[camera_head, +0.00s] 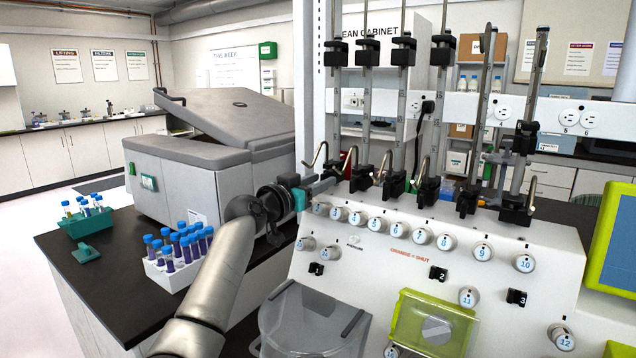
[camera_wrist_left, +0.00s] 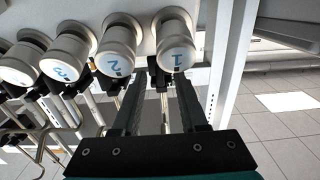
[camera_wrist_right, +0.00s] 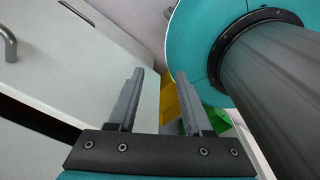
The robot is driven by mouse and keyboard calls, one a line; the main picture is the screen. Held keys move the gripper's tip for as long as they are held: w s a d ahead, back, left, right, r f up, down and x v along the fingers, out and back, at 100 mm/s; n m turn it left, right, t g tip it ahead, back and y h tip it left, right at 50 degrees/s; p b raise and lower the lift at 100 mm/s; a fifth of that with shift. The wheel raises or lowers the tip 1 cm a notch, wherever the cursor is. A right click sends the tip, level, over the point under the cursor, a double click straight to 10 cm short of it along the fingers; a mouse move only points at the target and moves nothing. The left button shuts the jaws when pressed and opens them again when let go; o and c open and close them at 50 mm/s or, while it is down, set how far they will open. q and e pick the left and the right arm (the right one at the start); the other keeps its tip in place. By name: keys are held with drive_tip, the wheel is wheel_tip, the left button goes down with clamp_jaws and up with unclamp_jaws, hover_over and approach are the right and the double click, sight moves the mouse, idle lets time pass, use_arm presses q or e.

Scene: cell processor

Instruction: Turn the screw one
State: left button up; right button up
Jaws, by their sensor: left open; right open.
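Screw one is a white round knob with a blue 1 (camera_head: 321,208), at the left end of the knob row on the white cell processor (camera_head: 345,270). In the left wrist view the same knob (camera_wrist_left: 172,32) lies just beyond my left fingertips, roughly in line with the gap between them. My left gripper (camera_head: 328,184) is open and empty beside this knob; it also shows in the left wrist view (camera_wrist_left: 160,78). I cannot tell whether a finger touches the knob. My right gripper (camera_wrist_right: 160,75) is open and empty, away from the knobs.
Knob 2 (camera_wrist_left: 116,42) sits close beside knob one. Metal hooks and upright poles (camera_head: 365,105) rise behind the row. A white rack of blue-capped tubes (camera_head: 172,275) and a grey centrifuge (camera_head: 180,180) stand on the dark bench to the left.

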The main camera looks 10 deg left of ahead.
use_arm(q)
clamp_jaws()
idle(0.4)
idle(0.4)
drive_tip(key=n+p, duration=0.3)
drive_tip(key=n, duration=0.3)
drive_tip(key=shift+a+n, duration=0.1)
drive_tip(key=shift+n, duration=0.2)
drive_tip(key=n+p, duration=0.2)
drive_tip(key=n, duration=0.3)
drive_tip(key=shift+f+n, duration=0.1)
drive_tip(key=shift+n, duration=0.2)
